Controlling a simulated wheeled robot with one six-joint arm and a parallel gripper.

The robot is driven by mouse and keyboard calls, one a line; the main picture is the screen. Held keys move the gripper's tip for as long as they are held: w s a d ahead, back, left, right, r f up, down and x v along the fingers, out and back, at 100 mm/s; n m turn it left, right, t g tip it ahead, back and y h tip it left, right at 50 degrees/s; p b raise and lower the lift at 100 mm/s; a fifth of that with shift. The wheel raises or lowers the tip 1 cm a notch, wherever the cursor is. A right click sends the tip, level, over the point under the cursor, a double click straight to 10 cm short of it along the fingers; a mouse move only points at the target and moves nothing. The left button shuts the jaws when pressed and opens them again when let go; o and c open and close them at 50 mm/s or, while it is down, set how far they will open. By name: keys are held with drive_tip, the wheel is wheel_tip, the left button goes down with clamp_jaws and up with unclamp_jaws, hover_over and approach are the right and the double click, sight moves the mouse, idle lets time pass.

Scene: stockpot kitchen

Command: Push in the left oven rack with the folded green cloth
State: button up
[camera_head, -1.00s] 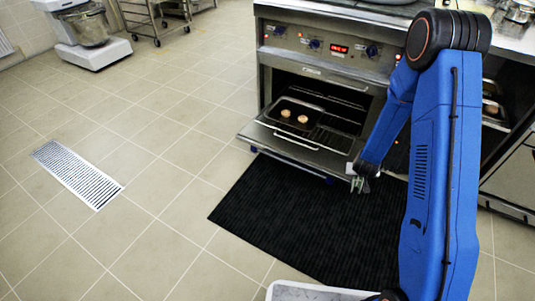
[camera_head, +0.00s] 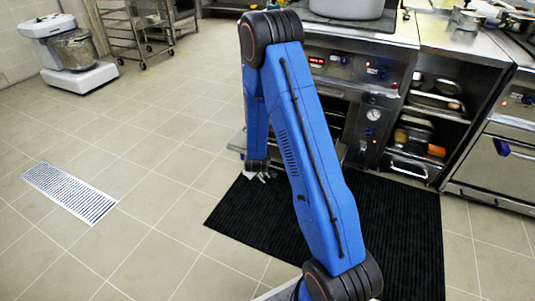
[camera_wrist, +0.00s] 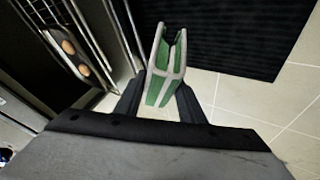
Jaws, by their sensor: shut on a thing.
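My gripper (camera_wrist: 160,92) is shut on the folded green cloth (camera_wrist: 156,94), which has pale edges and sticks out ahead of the fingers in the wrist view. The oven rack (camera_wrist: 82,32) shows at the upper left there, with a tray of several round brown buns (camera_wrist: 68,46) on it. The cloth is to the right of the rack bars; I see a gap, but cannot tell its depth. In the head view my gripper (camera_head: 262,175) is low by the left oven (camera_head: 330,68), in front of its opening. My arm hides most of the oven and the rack there.
A black mat (camera_head: 390,230) lies on the tiled floor before the ovens. Open shelves with pans (camera_head: 432,100) stand right of the oven, and a large pot (camera_head: 345,8) stands on top. The floor at left is clear, with a drain grate (camera_head: 70,192) and a mixer (camera_head: 72,50).

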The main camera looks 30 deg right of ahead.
drive_tip(key=d+r+n+t, duration=0.4)
drive_tip(key=d+r+n, duration=0.2)
drive_tip(key=d+n, duration=0.25)
drive_tip(key=w+d+f, duration=0.9)
drive_tip(key=d+f, duration=0.1)
drive_tip(key=d, duration=0.2)
drive_tip(key=shift+w+f+m+t, duration=0.2)
drive_tip(key=shift+w+m+t, duration=0.1)
drive_tip(key=shift+w+m, duration=0.15)
idle(1.2)
drive_tip(key=shift+w+d+f, duration=0.1)
drive_tip(key=shift+d+f, duration=0.15)
drive_tip(key=shift+d, duration=0.05)
idle(1.2)
drive_tip(key=shift+w+d+f, duration=0.35)
drive_tip(key=shift+d+f, duration=0.05)
drive_tip(key=shift+d, duration=0.05)
drive_tip(key=shift+w+d+f, duration=0.15)
drive_tip(key=shift+w+d, duration=0.05)
idle(0.6)
drive_tip(key=shift+w+d+f, duration=0.55)
drive_tip(key=shift+d, duration=0.15)
drive_tip(key=shift+w+d, duration=0.1)
drive_tip(key=shift+d, duration=0.05)
idle(0.5)
